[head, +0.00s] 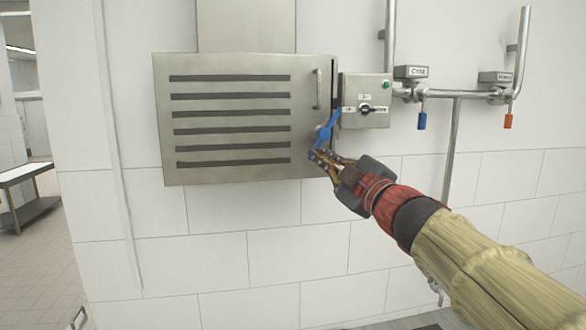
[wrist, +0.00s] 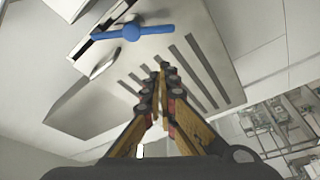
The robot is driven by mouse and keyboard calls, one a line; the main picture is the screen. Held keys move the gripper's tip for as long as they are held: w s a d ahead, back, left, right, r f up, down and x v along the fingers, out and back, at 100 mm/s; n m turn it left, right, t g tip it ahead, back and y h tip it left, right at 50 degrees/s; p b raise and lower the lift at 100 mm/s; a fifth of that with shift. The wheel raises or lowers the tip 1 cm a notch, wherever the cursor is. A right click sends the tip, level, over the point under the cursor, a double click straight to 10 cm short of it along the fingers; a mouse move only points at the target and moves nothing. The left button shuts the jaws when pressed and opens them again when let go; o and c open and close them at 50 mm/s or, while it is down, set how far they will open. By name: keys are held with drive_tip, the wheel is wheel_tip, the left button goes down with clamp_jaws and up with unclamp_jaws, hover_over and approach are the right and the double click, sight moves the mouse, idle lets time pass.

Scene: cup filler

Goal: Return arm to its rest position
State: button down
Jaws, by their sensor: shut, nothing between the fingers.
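My gripper (head: 318,158) is at the end of my arm, near the lower right corner of a grey slotted metal cabinet (head: 230,120). Its fingers are shut with nothing between them. In the wrist view the closed fingertips (wrist: 162,72) show in front of the cabinet's slotted face (wrist: 190,75). A blue handle (head: 327,128) sits just above the fingertips in the head view. In the wrist view the blue handle (wrist: 132,32) lies up and left of the fingertips, apart from them.
A control box (head: 366,100) with a black knob and green button is mounted right of the cabinet. Pipes carry a blue valve handle (head: 422,121) and an orange one (head: 508,121). A metal table (head: 22,172) stands far left. The tiled wall below the cabinet is bare.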

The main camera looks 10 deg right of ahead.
drive_tip(key=s+d+f+m+g+h, duration=0.2)
drive_tip(key=d+f+m+g+h, duration=0.2)
drive_tip(key=d+f+m+h, duration=0.7)
drive_tip(key=s+d+f+g+y+b, duration=0.1)
drive_tip(key=s+f+g+b, duration=0.15)
drive_tip(key=f, duration=0.45)
drive_tip(key=s+d+f+g+y+b, duration=0.1)
drive_tip(key=s+f, duration=0.2)
drive_tip(key=f, duration=0.4)
drive_tip(key=s+a+f+m+g+y+b, duration=0.1)
drive_tip(key=s+a+f+b, duration=0.3)
drive_tip(key=s+f, duration=0.4)
drive_tip(key=s+a+f+m+g+y+b, duration=0.1)
drive_tip(key=s+a+f+g+b, duration=0.2)
drive_tip(key=f, duration=1.2)
drive_tip(key=s+a+f+m+g+y+b, duration=0.1)
drive_tip(key=s+a+f+g+y+b, duration=0.1)
drive_tip(key=s+a+f+b, duration=0.5)
drive_tip(key=s+f+b, duration=0.3)
drive_tip(key=s+f, duration=0.2)
drive_tip(key=s, duration=0.1)
drive_tip(key=shift+f, duration=0.35)
drive_tip(key=c, duration=2.6)
unclamp_jaws()
drive_tip(key=shift+w, duration=0.1)
